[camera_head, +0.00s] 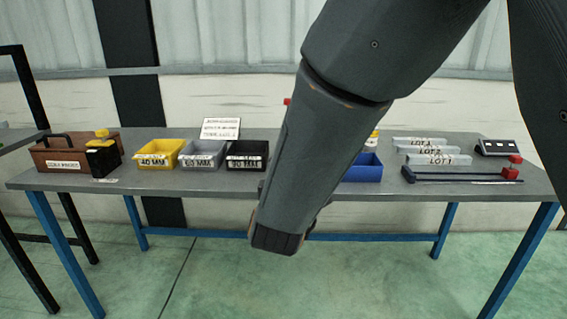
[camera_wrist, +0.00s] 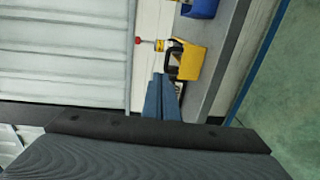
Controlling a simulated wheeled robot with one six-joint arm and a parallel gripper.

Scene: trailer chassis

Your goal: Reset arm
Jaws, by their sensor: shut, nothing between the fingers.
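My gripper (camera_wrist: 162,84) shows in the wrist view as blue-grey fingers closed together with nothing between them. It points toward the bench, which appears turned on its side there. The fingers cannot be made out in the head view.
The grey bench (camera_head: 300,195) holds a brown crate (camera_head: 62,150), yellow (camera_head: 150,160), grey (camera_head: 195,165) and black (camera_head: 240,165) bins, a blue bin (camera_head: 362,172), and grey lot blocks (camera_head: 430,160). A red-ended clamp-like bar (camera_head: 455,177) lies at the right. Green floor in front is clear.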

